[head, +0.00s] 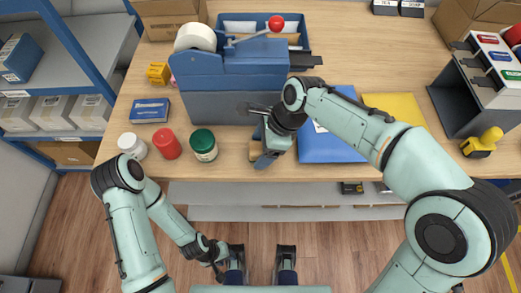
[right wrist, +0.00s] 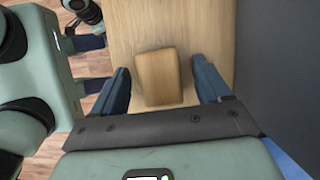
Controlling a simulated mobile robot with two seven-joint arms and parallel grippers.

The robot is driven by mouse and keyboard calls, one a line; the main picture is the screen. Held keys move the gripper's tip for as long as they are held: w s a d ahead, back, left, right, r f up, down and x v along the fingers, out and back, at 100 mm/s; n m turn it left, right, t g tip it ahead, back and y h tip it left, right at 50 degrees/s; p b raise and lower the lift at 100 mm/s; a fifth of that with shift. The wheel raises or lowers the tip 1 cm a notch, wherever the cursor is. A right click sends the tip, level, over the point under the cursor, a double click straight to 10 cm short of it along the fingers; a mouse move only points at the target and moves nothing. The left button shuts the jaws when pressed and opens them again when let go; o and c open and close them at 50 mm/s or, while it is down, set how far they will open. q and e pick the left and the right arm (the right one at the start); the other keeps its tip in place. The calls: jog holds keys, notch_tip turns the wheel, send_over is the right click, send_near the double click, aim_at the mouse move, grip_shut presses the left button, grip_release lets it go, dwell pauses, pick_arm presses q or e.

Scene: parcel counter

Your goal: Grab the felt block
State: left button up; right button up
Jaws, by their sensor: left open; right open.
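The felt block (right wrist: 160,78) looks like a small tan block with a wood-like top. It lies on the counter in the right wrist view, between the spread fingers of my right gripper (right wrist: 160,70), with a gap on both sides. In the head view the block (head: 255,151) is partly hidden by my right gripper (head: 264,146), near the counter's front edge. My left gripper (head: 261,262) is open and empty in front of the counter, low in the head view. Its fingers (right wrist: 95,63) also show at the left of the right wrist view.
A blue-grey dispenser (head: 235,85) stands just behind the block. A green-lidded jar (head: 203,144), a red-lidded jar (head: 167,143) and a white-lidded jar (head: 132,145) stand left of it. A blue folder (head: 325,148) lies to the right, partly under my right arm.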

jog(key=shift+a+f, duration=0.15)
jog(key=shift+f, duration=0.15)
jog(key=c, duration=1.1)
jog(key=shift+o, duration=0.2)
jog(key=shift+r, duration=0.2)
